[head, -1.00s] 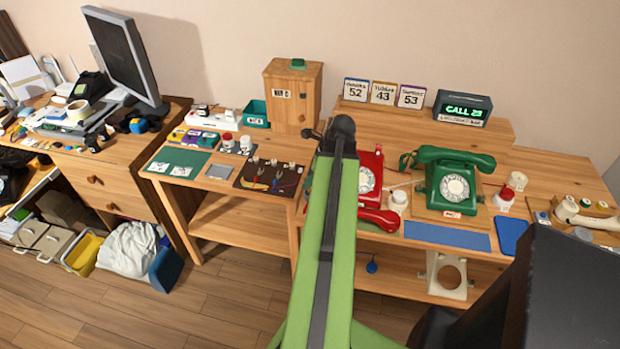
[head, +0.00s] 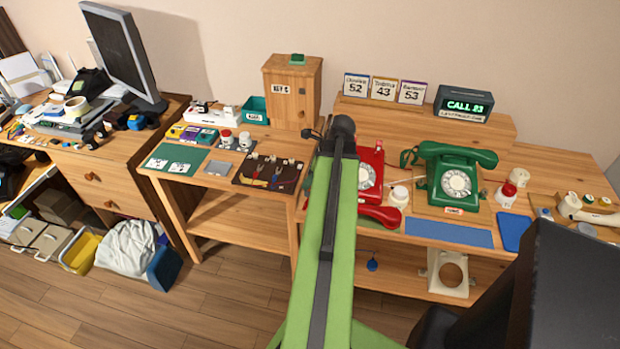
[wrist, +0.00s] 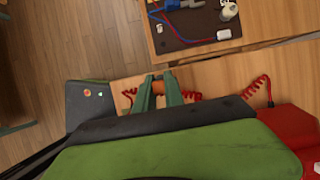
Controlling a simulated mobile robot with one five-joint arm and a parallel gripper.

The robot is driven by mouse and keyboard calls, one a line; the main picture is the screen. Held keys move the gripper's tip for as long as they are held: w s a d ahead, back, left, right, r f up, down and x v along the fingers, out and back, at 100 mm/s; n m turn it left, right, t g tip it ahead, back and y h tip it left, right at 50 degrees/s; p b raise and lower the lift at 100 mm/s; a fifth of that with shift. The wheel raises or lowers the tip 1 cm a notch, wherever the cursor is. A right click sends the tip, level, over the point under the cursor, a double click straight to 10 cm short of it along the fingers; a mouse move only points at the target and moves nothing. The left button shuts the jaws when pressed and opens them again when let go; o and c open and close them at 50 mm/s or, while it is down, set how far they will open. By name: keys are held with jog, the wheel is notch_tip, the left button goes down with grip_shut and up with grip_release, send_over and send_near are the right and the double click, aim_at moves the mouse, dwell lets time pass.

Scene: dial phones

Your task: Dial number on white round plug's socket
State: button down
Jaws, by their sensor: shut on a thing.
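In the wrist view my gripper (wrist: 158,92) is shut on a small orange-brown thing (wrist: 158,87), mostly hidden between the fingers. Red coiled cord shows on both sides of it. The red phone (head: 369,172) stands right of my arm, partly hidden, with its red handset (head: 381,215) lying in front; its red body also shows in the wrist view (wrist: 288,135). The green dial phone (head: 457,181) stands to its right, handset on top. A white round piece (head: 399,196) sits between the phones. Pale plugs (head: 271,160) lie on the dark mat (wrist: 185,38). My arm hides the gripper in the head view.
A display (head: 464,104) reads CALL and a two-digit number, its first digit unclear. Cards read 52 (head: 356,87), 43 (head: 383,90) and 53 (head: 411,92). A wooden box (head: 291,92) stands at the back. A gap separates the two tables.

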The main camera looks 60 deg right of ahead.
jog(key=shift+f, duration=0.35)
jog(key=c, duration=1.3)
grip_release()
jog(key=shift+c, duration=0.2)
jog(key=p+v, duration=1.5)
jog(key=v, duration=0.2)
jog(key=shift+r+p, duration=0.3)
jog(key=shift+p, duration=0.05)
